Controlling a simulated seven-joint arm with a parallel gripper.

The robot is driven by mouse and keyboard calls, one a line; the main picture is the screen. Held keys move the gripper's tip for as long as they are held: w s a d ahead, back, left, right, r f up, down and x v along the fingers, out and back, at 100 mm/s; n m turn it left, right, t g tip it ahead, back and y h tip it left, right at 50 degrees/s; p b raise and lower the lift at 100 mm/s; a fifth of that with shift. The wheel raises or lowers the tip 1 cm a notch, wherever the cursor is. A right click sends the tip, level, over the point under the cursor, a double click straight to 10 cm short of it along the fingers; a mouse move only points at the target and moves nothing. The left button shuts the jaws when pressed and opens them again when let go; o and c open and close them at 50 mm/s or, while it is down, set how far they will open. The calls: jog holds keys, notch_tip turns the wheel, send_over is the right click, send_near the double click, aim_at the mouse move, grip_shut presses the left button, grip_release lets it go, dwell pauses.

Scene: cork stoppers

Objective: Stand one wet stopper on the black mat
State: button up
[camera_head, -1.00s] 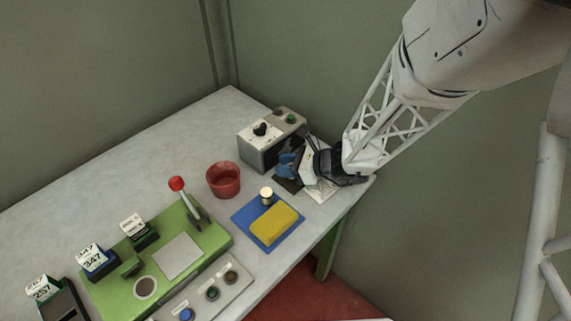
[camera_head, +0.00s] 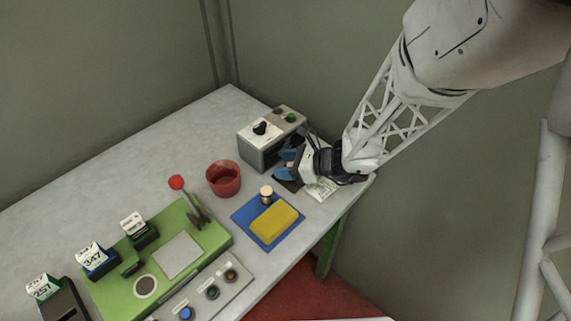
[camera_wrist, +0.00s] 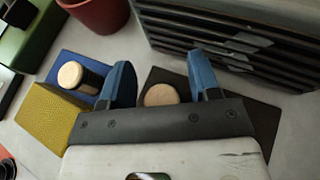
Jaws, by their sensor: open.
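My gripper (camera_wrist: 161,82) is open over the black mat (camera_wrist: 262,118), one blue finger on each side of a cork stopper (camera_wrist: 160,95). This stopper shows a pale round top; its lower part is hidden by my gripper body, and I cannot tell if the fingers touch it. In the head view my gripper (camera_head: 292,160) covers most of the black mat (camera_head: 287,186) and hides this stopper. A second stopper (camera_wrist: 74,76) stands upright on the blue mat (camera_wrist: 66,58), with a pale top and dark side; it also shows in the head view (camera_head: 267,194).
A yellow sponge (camera_head: 273,223) lies on the blue mat beside the second stopper. A red cup (camera_head: 223,179) stands left of it. A grey box with a knob (camera_head: 270,140) stands close behind my gripper. A green machine (camera_head: 205,235) fills the front left.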

jog(key=shift+v, duration=6)
jog(key=shift+s+a+r+n+g, duration=0.15)
jog(key=shift+s+r+n+g, duration=0.15)
jog(key=shift+r+n, duration=0.1)
jog(key=s+d+r+n+h, duration=0.3)
jog(key=s+r+n+h, duration=0.3)
jog(key=s+r+n, duration=0.2)
jog(key=s+d+r+n+g+h, duration=0.1)
jog(key=s+d+r+n+h, duration=0.3)
jog(key=s+r+n+h, duration=0.3)
notch_tip(320, 180, up, 3)
jog(key=s+n, duration=0.1)
jog(key=n, duration=0.4)
jog(key=shift+f+n, duration=0.2)
jog(key=shift+n, duration=0.1)
